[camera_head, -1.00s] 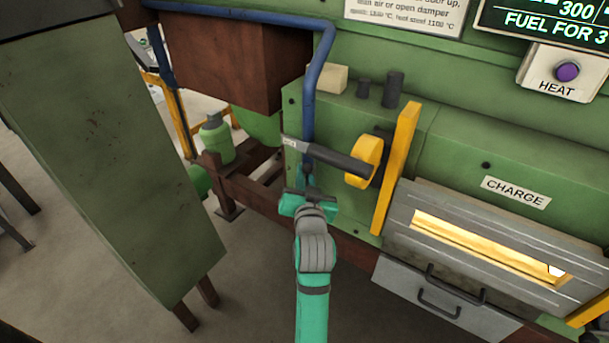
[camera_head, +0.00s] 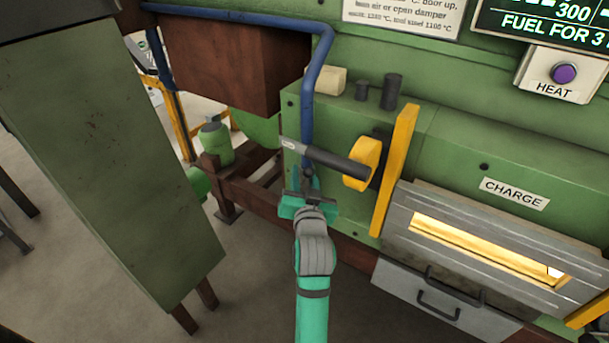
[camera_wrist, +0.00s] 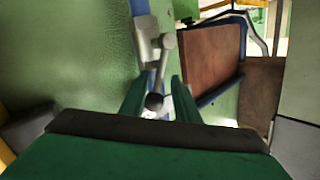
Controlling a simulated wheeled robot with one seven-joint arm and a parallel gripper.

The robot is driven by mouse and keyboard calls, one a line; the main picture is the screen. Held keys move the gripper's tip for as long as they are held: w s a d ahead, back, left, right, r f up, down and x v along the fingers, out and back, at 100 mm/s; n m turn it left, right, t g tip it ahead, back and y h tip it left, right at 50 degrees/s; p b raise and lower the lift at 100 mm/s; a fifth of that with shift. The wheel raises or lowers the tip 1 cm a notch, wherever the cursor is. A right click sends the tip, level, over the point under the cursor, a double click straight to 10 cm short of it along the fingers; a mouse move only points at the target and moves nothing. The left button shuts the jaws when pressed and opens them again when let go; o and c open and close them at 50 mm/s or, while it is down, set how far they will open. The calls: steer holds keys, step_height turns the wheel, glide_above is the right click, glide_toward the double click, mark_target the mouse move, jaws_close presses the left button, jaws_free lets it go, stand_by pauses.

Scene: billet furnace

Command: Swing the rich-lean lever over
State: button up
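A small grey lever (camera_wrist: 161,70) with a dark ball end (camera_wrist: 154,102) sits on a blue pipe, seen in the wrist view. My gripper (camera_wrist: 158,90) is open there, one green finger on each side of the ball end. I see gaps beside the ball, and cannot tell how deep it sits between the fingers. In the head view my gripper (camera_head: 308,186) is at the lower end of the blue pipe (camera_head: 309,110), just below a dark grey bar (camera_head: 330,157) with a yellow disc (camera_head: 362,164). The small lever is mostly hidden there.
A yellow upright bar (camera_head: 396,170) and the glowing charge door (camera_head: 490,247) are to the right. A brown box (camera_head: 235,60) hangs upper left. A large green panel (camera_head: 105,160) stands at left. Open floor lies between the panel and my arm.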

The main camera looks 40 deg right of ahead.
steer(key=v, duration=1)
steer(key=shift+s+a, duration=0.2)
steer(key=shift+s, duration=0.1)
